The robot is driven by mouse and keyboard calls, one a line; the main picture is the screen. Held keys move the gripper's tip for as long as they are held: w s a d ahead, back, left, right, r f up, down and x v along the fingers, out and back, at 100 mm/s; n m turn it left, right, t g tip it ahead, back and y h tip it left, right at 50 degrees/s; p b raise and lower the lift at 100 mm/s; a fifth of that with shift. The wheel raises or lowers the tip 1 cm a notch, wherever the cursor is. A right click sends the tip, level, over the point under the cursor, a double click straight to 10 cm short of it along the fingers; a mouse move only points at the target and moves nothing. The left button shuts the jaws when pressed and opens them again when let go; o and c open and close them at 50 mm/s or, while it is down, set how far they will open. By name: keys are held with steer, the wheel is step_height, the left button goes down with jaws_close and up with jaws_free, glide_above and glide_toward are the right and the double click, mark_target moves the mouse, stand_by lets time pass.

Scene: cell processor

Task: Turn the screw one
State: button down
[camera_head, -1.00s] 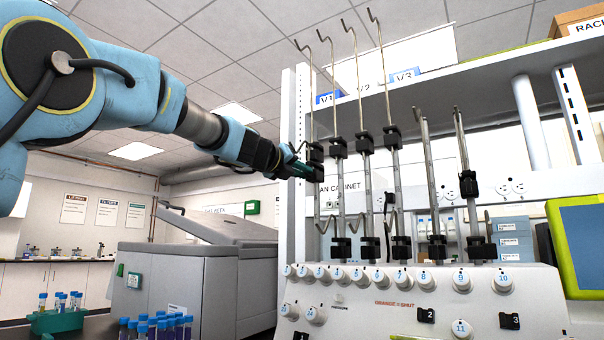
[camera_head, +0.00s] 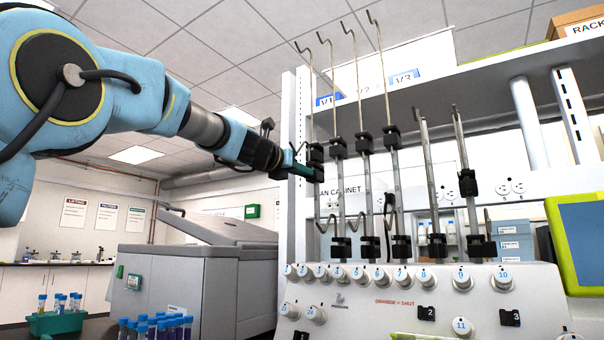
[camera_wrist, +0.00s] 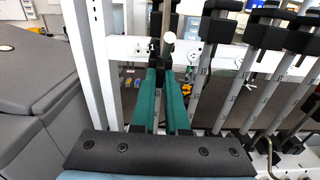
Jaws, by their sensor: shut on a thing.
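In the head view my gripper (camera_head: 309,172) reaches in from the left with its green fingers at the black clamp (camera_head: 315,155) on the leftmost metal rod. In the wrist view the two green fingers of my gripper (camera_wrist: 163,70) run forward and come close together at a small dark piece by the clamp. I take this piece as screw one; the fingertips mostly hide it. My gripper is shut on the screw.
More rods with black clamps (camera_head: 366,143) stand close on the right. A white post (camera_head: 291,120) rises just left of the first rod. The white panel (camera_head: 420,300) with numbered knobs is below. A grey machine (camera_head: 200,280) and tube racks (camera_head: 57,319) are lower left.

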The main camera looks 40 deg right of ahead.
stand_by(0.3)
steer(key=c, duration=0.9)
jaws_free()
steer(key=b+v, duration=0.3)
steer(key=v, duration=0.8)
